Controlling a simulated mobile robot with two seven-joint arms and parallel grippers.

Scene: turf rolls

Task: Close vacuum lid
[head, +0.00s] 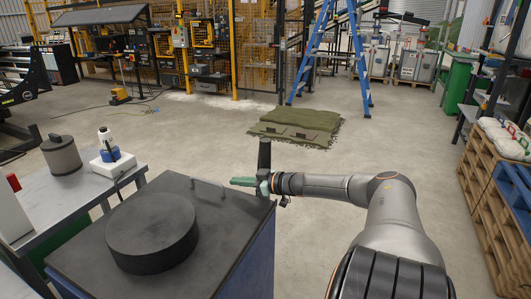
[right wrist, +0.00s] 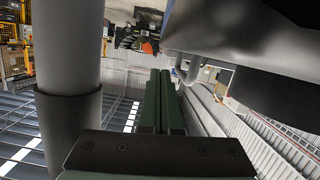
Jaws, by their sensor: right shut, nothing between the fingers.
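The vacuum's dark square lid (head: 170,232) lies at the lower left of the head view, on top of a blue body (head: 260,262). It looks roughly level; I cannot tell whether it is fully closed. A round black drum-like part (head: 152,232) and a thin grey handle (head: 208,186) are on it. My right gripper (head: 240,182) is just beyond the handle, by the lid's far right corner, with its green fingers shut and empty. In the right wrist view its fingers (right wrist: 160,100) are together, near a curved handle (right wrist: 190,72) and a large dark underside (right wrist: 250,35). My left gripper is not in view.
A metal table (head: 75,200) with a grey canister (head: 62,156) and a white-and-blue device (head: 112,158) is at left. Turf pieces (head: 300,128) lie ahead. Wooden pallets (head: 485,205) stand at right.

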